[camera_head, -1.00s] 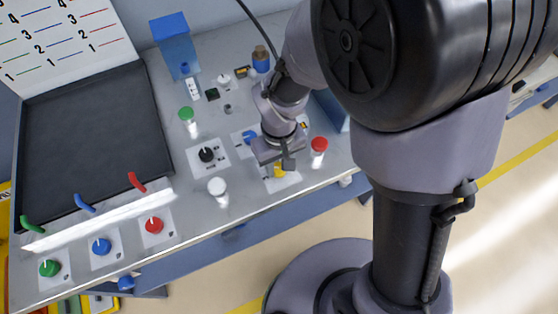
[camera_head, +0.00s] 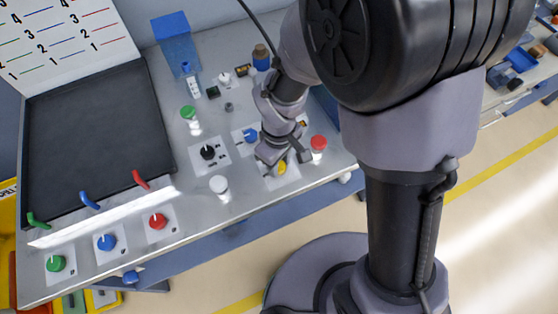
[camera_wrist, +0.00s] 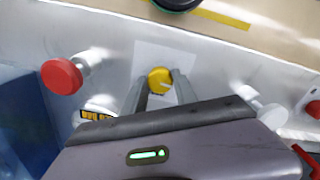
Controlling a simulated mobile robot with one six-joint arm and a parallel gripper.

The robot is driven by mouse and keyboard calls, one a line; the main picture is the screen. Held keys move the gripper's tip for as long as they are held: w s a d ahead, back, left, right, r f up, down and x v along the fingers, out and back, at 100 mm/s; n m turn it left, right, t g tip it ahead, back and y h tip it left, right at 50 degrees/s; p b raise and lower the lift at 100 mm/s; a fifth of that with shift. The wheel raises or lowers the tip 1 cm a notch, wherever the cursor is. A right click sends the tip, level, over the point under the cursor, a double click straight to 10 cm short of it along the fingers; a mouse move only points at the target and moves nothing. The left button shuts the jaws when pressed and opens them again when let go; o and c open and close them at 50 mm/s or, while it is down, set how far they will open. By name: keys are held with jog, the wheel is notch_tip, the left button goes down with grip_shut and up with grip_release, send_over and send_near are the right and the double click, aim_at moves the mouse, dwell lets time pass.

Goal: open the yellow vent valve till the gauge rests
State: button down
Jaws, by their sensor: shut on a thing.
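The yellow vent valve (camera_wrist: 159,80) is a round knob with a pale pointer mark, on a white plate (camera_wrist: 165,57) on the grey bench. In the head view the knob (camera_head: 282,168) shows partly behind my gripper (camera_head: 275,160). In the wrist view my gripper (camera_wrist: 159,92) has one finger on each side of the knob and is shut on it. The mark points toward the lower right in the wrist view. I cannot make out a gauge reading in either view.
A red-capped post (camera_head: 318,145) stands close right of my gripper, and a white-capped post (camera_head: 219,187) stands to its left. A blue knob (camera_head: 250,136) and a black knob (camera_head: 208,153) are nearby. Red, blue and green knobs line the front left.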

aim_at(279, 165)
jog(key=c, duration=1)
grip_release()
jog(key=shift+o, duration=0.2)
notch_tip(279, 165, up, 18)
jog(key=p, duration=0.6)
jog(key=shift+f+p, duration=0.25)
jog(key=shift+p, duration=0.15)
jog(key=s+d+r+m+t+y+b, duration=0.1)
jog(key=s+d+r+m+t+b, duration=0.2)
jog(key=d+m, duration=0.3)
jog(key=s+d+r+m+t+y+b, duration=0.1)
jog(key=s+d+r+m+t+b, duration=0.1)
jog(key=m, duration=0.7)
jog(key=s+d+r+b, duration=0.1)
jog(key=s+d+b, duration=0.1)
jog(key=s+d, duration=0.1)
jog(key=shift+s+d+t+b, duration=0.35)
jog(key=shift+s+d+t, duration=0.05)
jog(key=shift+d, duration=0.05)
